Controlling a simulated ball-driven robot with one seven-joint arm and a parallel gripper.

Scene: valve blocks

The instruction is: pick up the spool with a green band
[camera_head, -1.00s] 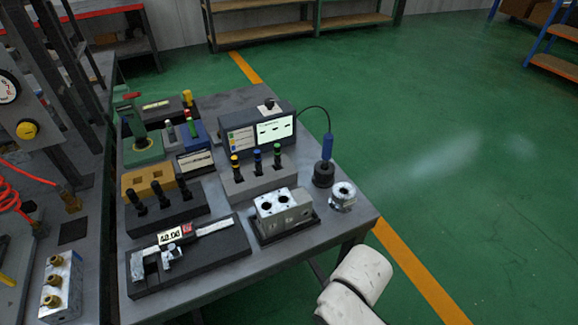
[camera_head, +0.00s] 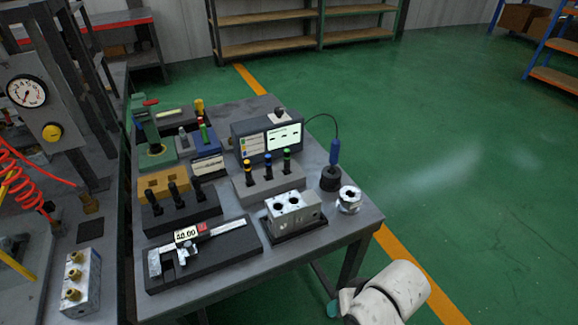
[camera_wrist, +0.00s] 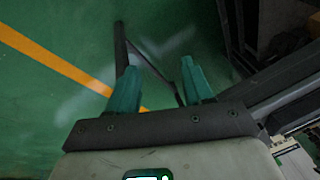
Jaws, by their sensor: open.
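The spool with a green band (camera_head: 287,162) is a black upright piece with a green ring near its top. It stands at the right end of a grey block (camera_head: 262,188) in the head view, in a row with a blue-banded spool (camera_head: 268,168) and a yellow-banded one (camera_head: 248,173). My gripper (camera_wrist: 157,68) is open and empty in the wrist view, its two green fingers apart above the floor. In the head view my white arm is low, beyond the bench's right front edge, well away from the spool. The wrist view does not show the spool.
A display box (camera_head: 268,134) stands right behind the spools. A metal valve block (camera_head: 293,212) is in front, with a silver fitting (camera_head: 349,199) and a blue probe in a dark holder (camera_head: 330,178) to the right. A caliper (camera_head: 190,240) lies front left.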

